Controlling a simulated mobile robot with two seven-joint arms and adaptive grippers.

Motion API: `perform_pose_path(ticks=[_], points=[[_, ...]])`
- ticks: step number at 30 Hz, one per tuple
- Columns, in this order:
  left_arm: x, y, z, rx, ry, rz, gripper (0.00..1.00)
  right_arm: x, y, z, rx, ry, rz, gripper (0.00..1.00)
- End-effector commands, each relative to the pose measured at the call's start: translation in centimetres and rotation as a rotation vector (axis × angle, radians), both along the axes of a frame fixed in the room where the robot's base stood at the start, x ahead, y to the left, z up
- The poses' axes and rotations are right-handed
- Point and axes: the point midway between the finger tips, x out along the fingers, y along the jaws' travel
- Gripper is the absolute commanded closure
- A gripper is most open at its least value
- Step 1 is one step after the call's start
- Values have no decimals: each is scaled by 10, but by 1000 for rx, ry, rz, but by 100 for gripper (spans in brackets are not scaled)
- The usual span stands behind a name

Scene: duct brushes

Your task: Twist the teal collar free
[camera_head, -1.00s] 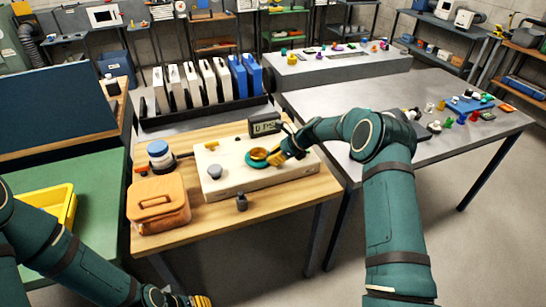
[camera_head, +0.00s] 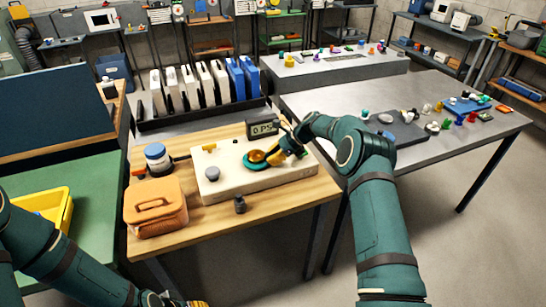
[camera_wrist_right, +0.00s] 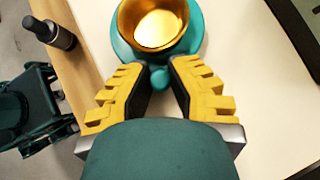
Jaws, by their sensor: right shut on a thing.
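The teal collar (camera_head: 249,166) sits on the cream panel box (camera_head: 215,189) around a brass-coloured cup or ring (camera_head: 256,156). In the right wrist view the collar (camera_wrist_right: 122,45) shows as a round teal flange with a small teal lug (camera_wrist_right: 160,78) at its near edge. My right gripper (camera_head: 282,155) reaches in from the right; in the wrist view its yellow fingers (camera_wrist_right: 161,74) close in on either side of the lug at the collar's edge. My left gripper (camera_head: 186,302) is low at the bottom edge, mostly cut off.
A digital gauge (camera_head: 263,128) stands behind the collar. A grey knob (camera_head: 212,173) and a brass fitting (camera_head: 209,148) are on the box. An orange case (camera_head: 155,209), a blue-lidded jar (camera_head: 157,158) and a small dark bottle (camera_head: 240,204) stand around it on the wooden tabletop.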

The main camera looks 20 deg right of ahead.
Motion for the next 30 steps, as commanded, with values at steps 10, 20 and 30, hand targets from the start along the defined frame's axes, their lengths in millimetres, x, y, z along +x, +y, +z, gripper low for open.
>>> perform_pose_path(ticks=[10, 20, 30], points=[[0, 0, 0, 0, 0, 0, 53, 0, 2, 0, 2, 1, 1, 50], [0, 0, 0, 0, 0, 0, 53, -5, -16, 18, 0, -2, -1, 50], [0, 0, 0, 0, 0, 0, 53, -22, -59, 65, 1, 0, 1, 50]])
